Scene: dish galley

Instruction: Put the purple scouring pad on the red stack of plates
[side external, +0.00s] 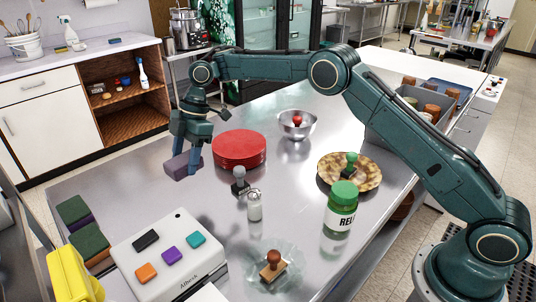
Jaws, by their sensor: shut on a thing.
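My gripper (190,161) is shut on the dull purple scouring pad (179,166). It holds the pad just left of the red stack of plates (240,149), and the pad seems to be above the steel table. The fingers hide part of the pad. The red stack stands on the table with a bare top. The pad and the stack look apart.
A steel bowl (297,126) with a red thing stands behind right. A patterned plate (349,172), green-lidded jar (341,209) and white box (168,259) are nearer.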

